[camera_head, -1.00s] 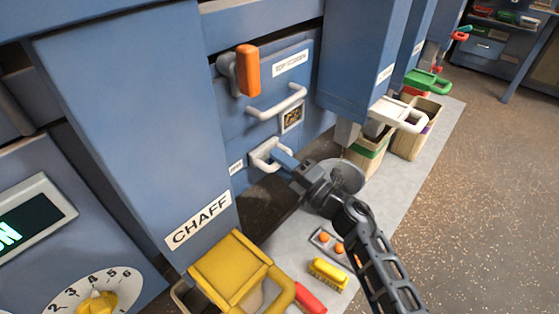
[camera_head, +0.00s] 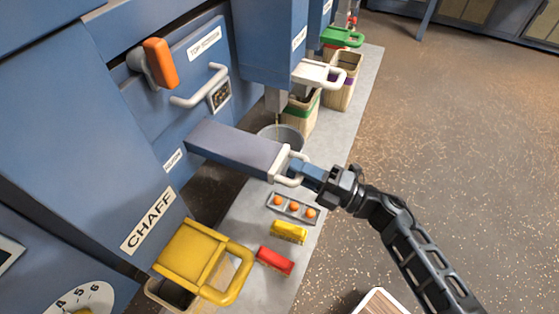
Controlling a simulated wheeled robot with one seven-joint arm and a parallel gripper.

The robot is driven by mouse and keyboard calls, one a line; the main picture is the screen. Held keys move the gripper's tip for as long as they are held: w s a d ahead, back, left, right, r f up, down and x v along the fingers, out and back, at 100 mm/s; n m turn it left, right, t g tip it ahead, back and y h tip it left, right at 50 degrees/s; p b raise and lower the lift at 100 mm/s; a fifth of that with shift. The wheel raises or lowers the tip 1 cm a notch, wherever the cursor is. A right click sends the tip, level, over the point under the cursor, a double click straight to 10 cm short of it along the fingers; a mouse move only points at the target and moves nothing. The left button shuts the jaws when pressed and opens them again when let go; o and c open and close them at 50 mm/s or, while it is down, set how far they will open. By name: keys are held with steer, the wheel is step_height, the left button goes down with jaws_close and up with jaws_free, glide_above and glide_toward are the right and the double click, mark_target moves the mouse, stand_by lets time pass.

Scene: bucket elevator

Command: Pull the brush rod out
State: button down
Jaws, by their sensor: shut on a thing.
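The brush rod (camera_head: 235,149) shows as a long blue-grey bar with a white end plate and a white loop handle (camera_head: 297,168). It sticks far out of the blue machine front, below the top screen panel (camera_head: 198,70). Its inner end meets the machine near a small white label; I cannot tell how much is still inside. My gripper (camera_head: 302,173) is shut on the loop handle, at the bar's outer end, with my arm reaching in from the lower right.
An orange lever (camera_head: 160,63) and a curved handle (camera_head: 200,87) are above the rod. A grey bucket (camera_head: 284,136) stands behind it. A tray with orange balls (camera_head: 291,208), a yellow brush (camera_head: 289,232) and a red brush (camera_head: 274,261) lie below. Open floor is at right.

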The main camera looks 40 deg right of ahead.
steer(key=shift+s+d+f, duration=0.1)
steer(key=shift+s+d, duration=0.15)
steer(key=shift+s, duration=0.25)
steer(key=c, duration=1.1)
jaws_free()
steer(key=b+v, duration=0.1)
steer(key=v, duration=0.7)
steer(key=s+a+r+m+g+h, duration=0.1)
steer(key=s+a+r+m+h, duration=0.3)
steer(key=s+m, duration=0.5)
steer(key=s+a+r+m+g+h, duration=0.2)
steer(key=s+a+r+m, duration=0.5)
steer(key=m, duration=0.6)
steer(key=shift+s+a+r+m+g+h, duration=0.35)
steer(key=shift+s+a+h, duration=0.25)
steer(key=shift+s+h, duration=0.35)
